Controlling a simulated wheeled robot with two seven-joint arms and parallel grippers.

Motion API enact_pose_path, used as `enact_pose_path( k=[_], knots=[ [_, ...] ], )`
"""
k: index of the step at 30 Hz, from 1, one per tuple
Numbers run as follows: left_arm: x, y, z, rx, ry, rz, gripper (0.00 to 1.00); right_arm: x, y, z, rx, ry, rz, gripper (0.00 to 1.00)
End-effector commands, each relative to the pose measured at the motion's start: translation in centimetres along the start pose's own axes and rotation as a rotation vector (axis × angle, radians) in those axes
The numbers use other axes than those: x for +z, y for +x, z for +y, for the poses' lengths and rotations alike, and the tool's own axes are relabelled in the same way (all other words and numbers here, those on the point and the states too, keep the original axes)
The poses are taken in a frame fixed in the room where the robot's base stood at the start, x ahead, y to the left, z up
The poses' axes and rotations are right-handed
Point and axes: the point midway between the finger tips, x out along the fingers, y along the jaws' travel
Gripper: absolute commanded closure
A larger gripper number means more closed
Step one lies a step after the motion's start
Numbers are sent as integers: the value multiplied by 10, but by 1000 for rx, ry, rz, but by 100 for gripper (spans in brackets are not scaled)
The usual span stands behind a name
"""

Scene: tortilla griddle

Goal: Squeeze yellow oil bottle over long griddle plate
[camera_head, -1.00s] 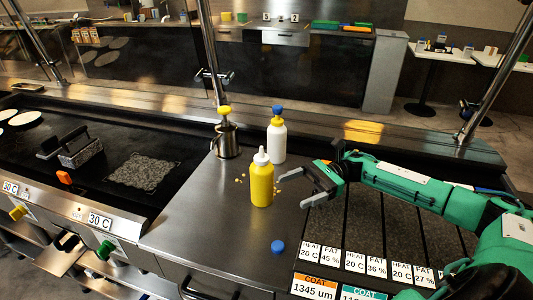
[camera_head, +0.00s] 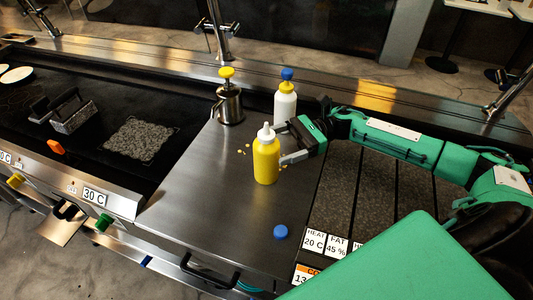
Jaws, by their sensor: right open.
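The yellow oil bottle (camera_head: 266,160) with a white nozzle stands upright on the steel counter. My right gripper (camera_head: 283,143) is open at the bottle's right side, its fingertips close to the bottle. I cannot tell whether they touch it. The long griddle plate is not clearly identifiable: dark sectioned plates (camera_head: 345,190) with heat and fat labels lie to the right, partly hidden by my arm, and a black griddle (camera_head: 100,175) lies to the left. My left gripper is not in view.
A white bottle (camera_head: 285,104) with a blue top stands behind the yellow one. A steel pump pot (camera_head: 229,104) is behind left. A blue cap (camera_head: 280,232) lies on the counter in front. A press (camera_head: 75,117) and a textured patch (camera_head: 141,139) are on the black griddle.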

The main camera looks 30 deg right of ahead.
Motion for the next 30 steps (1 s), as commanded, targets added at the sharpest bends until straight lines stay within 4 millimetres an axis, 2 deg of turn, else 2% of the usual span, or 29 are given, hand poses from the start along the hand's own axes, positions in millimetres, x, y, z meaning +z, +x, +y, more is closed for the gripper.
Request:
enact_pose_path(
  k=[5, 13, 22, 23, 30],
  knots=[
    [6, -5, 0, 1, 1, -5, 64, 3, 13, 0, 2, -1, -2, 17],
    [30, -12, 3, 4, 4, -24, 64, 1, 50, 1, 1, -1, -1, 17],
    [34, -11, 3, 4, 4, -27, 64, -2, 56, 1, 1, -1, 0, 17],
    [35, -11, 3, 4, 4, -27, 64, -2, 56, 1, 1, -1, 0, 19],
    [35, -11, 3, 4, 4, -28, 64, -2, 56, 1, 1, -1, 0, 66]
  ],
)
